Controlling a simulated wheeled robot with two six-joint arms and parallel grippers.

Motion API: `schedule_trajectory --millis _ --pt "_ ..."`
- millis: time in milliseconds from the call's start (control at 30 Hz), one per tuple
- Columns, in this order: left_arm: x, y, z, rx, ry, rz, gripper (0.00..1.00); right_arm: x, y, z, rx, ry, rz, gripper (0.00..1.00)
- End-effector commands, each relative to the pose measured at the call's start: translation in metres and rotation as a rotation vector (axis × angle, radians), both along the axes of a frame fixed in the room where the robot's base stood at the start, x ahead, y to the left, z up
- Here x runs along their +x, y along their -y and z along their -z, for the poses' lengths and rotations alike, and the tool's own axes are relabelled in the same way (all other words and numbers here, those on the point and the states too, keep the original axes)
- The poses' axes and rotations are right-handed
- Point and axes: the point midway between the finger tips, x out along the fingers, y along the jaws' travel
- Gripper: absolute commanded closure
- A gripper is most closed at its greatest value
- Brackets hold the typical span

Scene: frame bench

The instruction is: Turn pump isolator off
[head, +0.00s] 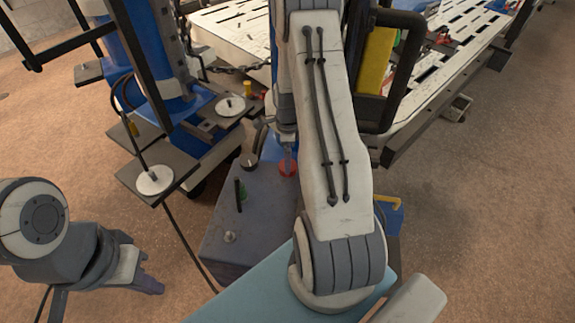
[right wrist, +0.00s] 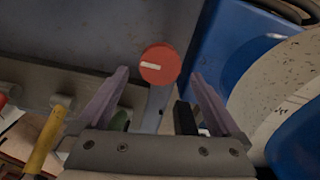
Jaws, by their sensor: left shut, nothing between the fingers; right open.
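A red round knob (head: 287,168), which looks like the pump isolator, sits on the top of a grey box (head: 262,205). The right wrist view shows the red knob (right wrist: 159,65) face-on with a short white bar, lying nearly level in that picture. My right gripper (right wrist: 160,88) is open, its two fingers pointing toward the knob, which appears between and beyond the tips. They look apart from it. In the head view my right arm hides most of that gripper. My left gripper (head: 152,286) is shut and empty at the lower left, away from the box.
A blue post frame (head: 150,60) and a slotted bench (head: 240,25) stand behind. Brown floor is open at right.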

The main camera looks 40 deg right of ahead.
Motion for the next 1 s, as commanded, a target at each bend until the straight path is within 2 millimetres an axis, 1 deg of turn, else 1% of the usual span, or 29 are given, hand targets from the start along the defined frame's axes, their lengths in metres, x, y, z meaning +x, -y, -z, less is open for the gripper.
schedule_trajectory --millis 33,100,233,400,633,667,700,767,800,833,867,1000 --pt "0.000 0.000 0.001 0.000 0.000 0.000 1.00 0.000 -0.001 0.011 0.002 -0.002 -0.001 0.00" --pt "0.000 0.000 0.002 0.000 0.000 0.000 1.00 0.000 -0.001 0.022 0.001 -0.002 -0.001 0.00" --pt "0.000 0.000 0.003 0.000 0.000 0.000 1.00 0.000 0.000 0.037 0.000 0.000 -0.002 0.00" --pt "0.000 0.000 0.003 0.000 0.000 0.000 1.00 0.000 0.000 0.044 -0.001 0.001 -0.002 0.00" --pt "0.000 0.000 0.003 0.000 0.000 0.000 1.00 0.000 0.000 0.044 -0.001 0.001 -0.002 0.00" --pt "0.000 0.000 0.003 0.000 0.000 0.000 1.00 0.000 0.000 0.044 -0.001 0.001 -0.002 0.08" --pt "0.000 0.000 0.003 0.000 0.000 0.000 1.00 0.000 0.000 0.044 -0.001 0.001 -0.002 0.23" --pt "0.000 0.000 0.003 0.000 0.000 0.000 1.00 0.000 0.000 0.044 -0.001 0.001 -0.002 0.46" --pt "0.000 0.000 0.003 0.000 0.000 0.000 1.00 0.000 0.000 0.044 -0.001 0.001 -0.002 0.61" --pt "0.000 0.000 0.003 0.000 0.000 0.000 1.00 0.000 0.000 0.044 -0.001 0.001 -0.002 0.73" --pt "0.000 0.000 0.003 0.000 0.000 0.000 1.00 0.000 0.000 0.044 -0.001 0.001 -0.002 0.82" --pt "0.000 0.000 0.003 0.000 0.000 0.000 1.00 0.000 0.000 0.044 -0.001 0.001 -0.006 0.82"
